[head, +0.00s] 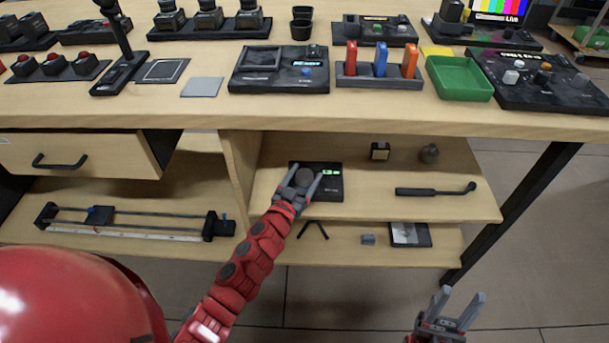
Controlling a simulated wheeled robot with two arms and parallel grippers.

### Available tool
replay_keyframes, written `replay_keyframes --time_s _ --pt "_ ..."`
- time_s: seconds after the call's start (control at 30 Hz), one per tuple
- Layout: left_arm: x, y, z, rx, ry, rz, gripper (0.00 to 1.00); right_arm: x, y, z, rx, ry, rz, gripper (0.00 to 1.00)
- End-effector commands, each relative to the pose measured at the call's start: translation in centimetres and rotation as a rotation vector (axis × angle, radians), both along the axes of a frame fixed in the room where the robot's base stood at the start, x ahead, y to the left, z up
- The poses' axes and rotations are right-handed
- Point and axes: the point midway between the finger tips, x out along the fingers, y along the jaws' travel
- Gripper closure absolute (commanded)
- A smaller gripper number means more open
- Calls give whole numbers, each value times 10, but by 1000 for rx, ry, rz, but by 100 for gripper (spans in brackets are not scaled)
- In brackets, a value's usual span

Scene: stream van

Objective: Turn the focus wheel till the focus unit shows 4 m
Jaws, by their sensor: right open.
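The focus unit (330,189) is a dark box on the upper shelf below the bench top. Its small green display (327,172) is lit, but the reading is too small to make out. The focus wheel, a dark round knob (304,177), is on its left part. My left gripper (304,174) is at the unit, its fingers spread apart on either side of the wheel. I cannot tell whether they touch it. My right gripper (462,294) is open and empty, low in front of the shelves at the right.
On the same shelf lie a black handled tool (435,191), a small dark box (380,151) and a round grey item (429,153). The bench edge (370,128) overhangs above. A slider rail (130,221) lies on the lower left shelf, under a partly open drawer (80,155).

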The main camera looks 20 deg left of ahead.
Motion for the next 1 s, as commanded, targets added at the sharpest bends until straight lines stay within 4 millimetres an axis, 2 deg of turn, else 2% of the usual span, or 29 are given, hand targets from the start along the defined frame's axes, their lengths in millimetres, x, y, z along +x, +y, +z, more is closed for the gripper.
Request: replay_keyframes --time_s 0.03,0.07,0.37,0.47,0.57,1.0 --pt "0 0 0 0 -1 0 13 0 0 0 0 0 0 50" --pt "0 0 0 0 -1 0 9 0 0 0 0 0 0 50" --pt "-1 0 1 -1 -2 -1 9 0 0 0 0 0 0 50" --pt "-7 0 1 -1 -2 -1 9 0 0 2 0 0 0 50" --pt "-22 3 2 -2 -2 0 9 0 0 5 0 0 0 50" --pt "-133 16 1 -2 6 5 9 0 0 25 0 0 0 50"
